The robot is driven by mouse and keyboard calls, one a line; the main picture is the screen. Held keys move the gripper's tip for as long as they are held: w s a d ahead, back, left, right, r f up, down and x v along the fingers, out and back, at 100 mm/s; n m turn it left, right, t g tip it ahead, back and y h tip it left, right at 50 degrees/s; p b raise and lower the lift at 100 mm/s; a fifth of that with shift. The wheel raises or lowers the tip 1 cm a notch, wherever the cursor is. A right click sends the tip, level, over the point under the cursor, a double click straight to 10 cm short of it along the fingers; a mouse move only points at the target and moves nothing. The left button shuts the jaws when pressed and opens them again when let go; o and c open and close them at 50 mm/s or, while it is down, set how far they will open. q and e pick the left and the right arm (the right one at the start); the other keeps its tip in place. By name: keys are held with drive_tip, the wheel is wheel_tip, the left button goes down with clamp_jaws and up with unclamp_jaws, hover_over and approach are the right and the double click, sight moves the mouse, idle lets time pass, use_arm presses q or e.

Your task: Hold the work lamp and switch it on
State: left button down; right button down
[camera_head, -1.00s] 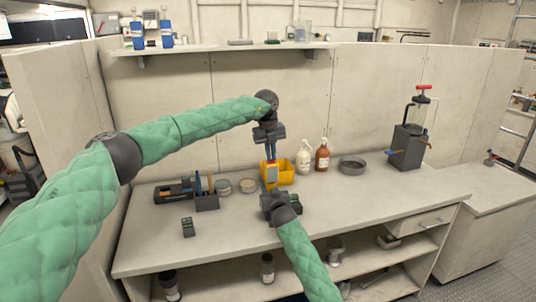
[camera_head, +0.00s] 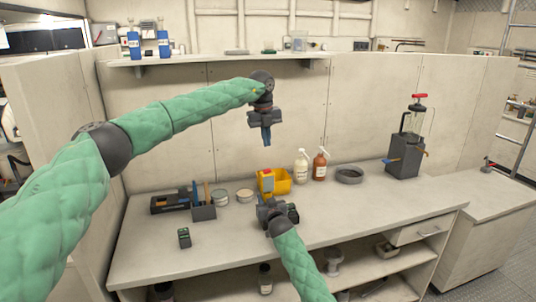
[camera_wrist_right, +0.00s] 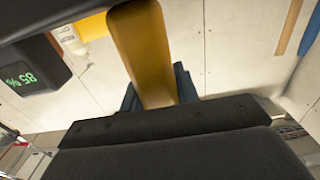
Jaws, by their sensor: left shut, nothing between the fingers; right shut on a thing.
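The work lamp (camera_head: 267,182) is a slim yellow body with a red part on top, upright above the bench in the head view. My right gripper (camera_head: 266,203) is shut on its lower part. In the right wrist view the lamp's yellow body (camera_wrist_right: 145,55) rises from between the blue fingers. My left gripper (camera_head: 267,142) is shut and empty, pointing down above the lamp with a clear gap. I cannot tell whether the lamp is lit.
Behind the lamp stand a yellow bin (camera_head: 283,182), a white pump bottle (camera_head: 301,168) and a brown one (camera_head: 320,167). A tool holder (camera_head: 203,212) and tins (camera_head: 220,197) are left. A dark device with a red handle (camera_head: 406,160) stands right. The front bench is mostly clear.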

use_arm(q)
wheel_tip(320, 180, up, 4)
hover_over(267, 170)
drive_tip(key=shift+w+a+r, duration=0.1)
drive_tip(key=shift+a+r, duration=0.1)
drive_tip(key=shift+a, duration=0.1)
drive_tip(key=c, duration=1.7)
unclamp_jaws()
drive_tip(key=shift+f, duration=0.2)
drive_tip(key=o, duration=0.4)
drive_tip(key=f, duration=0.1)
drive_tip(key=a+f, duration=0.1)
drive_tip(key=f, duration=0.1)
drive_tip(key=shift+a+f, duration=0.1)
drive_tip(key=shift+a, duration=0.05)
drive_tip(key=s+a+f+m+h, duration=0.1)
drive_tip(key=s+a+m+h, duration=0.15)
drive_tip(key=a+m, duration=0.4)
drive_tip(key=d+f+m, duration=0.2)
drive_tip(key=f+m, duration=0.1)
drive_tip(key=w+d+f+m, duration=0.1)
drive_tip(key=d+f+m, duration=0.2)
drive_tip(key=m, duration=0.1)
drive_tip(key=w+d+f+m+t, duration=0.1)
drive_tip(key=d+f+m, duration=0.1)
drive_tip(key=f+m, duration=0.2)
drive_tip(key=shift+w+d+m+h, duration=0.15)
drive_tip(key=shift+d+m+h, duration=0.05)
drive_tip(key=shift+m+h, duration=0.05)
